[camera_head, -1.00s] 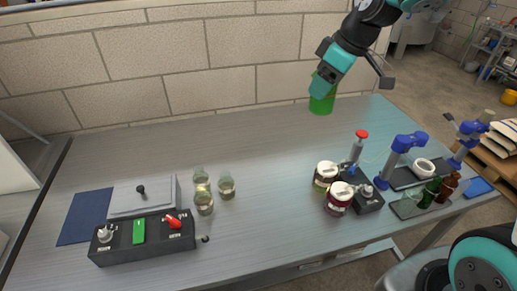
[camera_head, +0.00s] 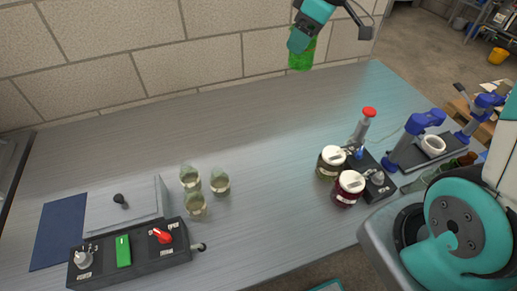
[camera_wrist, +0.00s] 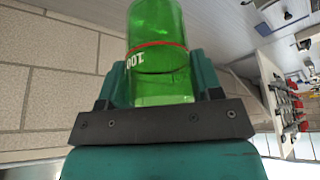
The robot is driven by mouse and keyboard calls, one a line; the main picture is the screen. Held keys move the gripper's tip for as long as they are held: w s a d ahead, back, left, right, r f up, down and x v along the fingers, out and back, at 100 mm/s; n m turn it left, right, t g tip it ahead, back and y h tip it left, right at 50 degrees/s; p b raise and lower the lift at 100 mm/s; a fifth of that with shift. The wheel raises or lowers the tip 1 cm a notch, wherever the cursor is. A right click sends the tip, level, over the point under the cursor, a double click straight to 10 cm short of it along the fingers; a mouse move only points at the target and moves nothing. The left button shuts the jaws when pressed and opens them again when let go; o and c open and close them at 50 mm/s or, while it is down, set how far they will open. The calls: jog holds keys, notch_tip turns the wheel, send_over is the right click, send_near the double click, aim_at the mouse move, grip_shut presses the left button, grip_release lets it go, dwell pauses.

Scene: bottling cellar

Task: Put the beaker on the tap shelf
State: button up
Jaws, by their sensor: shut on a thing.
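My gripper (camera_head: 299,43) is shut on a green see-through beaker (camera_head: 302,58) and holds it upright in front of the block wall at the back of the bench. In the wrist view, the beaker (camera_wrist: 160,55) fills the space between the two teal fingers (camera_wrist: 160,90). It carries a red line and a white "100" marking. I cannot tell for sure which fixture is the tap shelf. Blue stands (camera_head: 416,130) with a dark base and a white ring (camera_head: 433,146) are at the right end of the bench.
Three small glasses (camera_head: 220,184) stand left of centre. A switch box (camera_head: 150,252), a grey box (camera_head: 130,210) and a blue mat (camera_head: 58,232) are front left. Two lidded jars (camera_head: 347,190) stand by a red-topped device (camera_head: 368,113). The back middle of the bench is clear.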

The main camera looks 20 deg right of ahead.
jog(key=b, duration=0.8)
send_over(288, 147)
notch_tip(288, 147, down, 9)
notch_tip(288, 147, down, 19)
jog(key=shift+s+a+f+p, duration=0.1)
jog(key=shift+f+p, duration=0.1)
jog(key=shift+p, duration=0.2)
jog(key=shift+f, duration=0.15)
jog(key=o, duration=0.9)
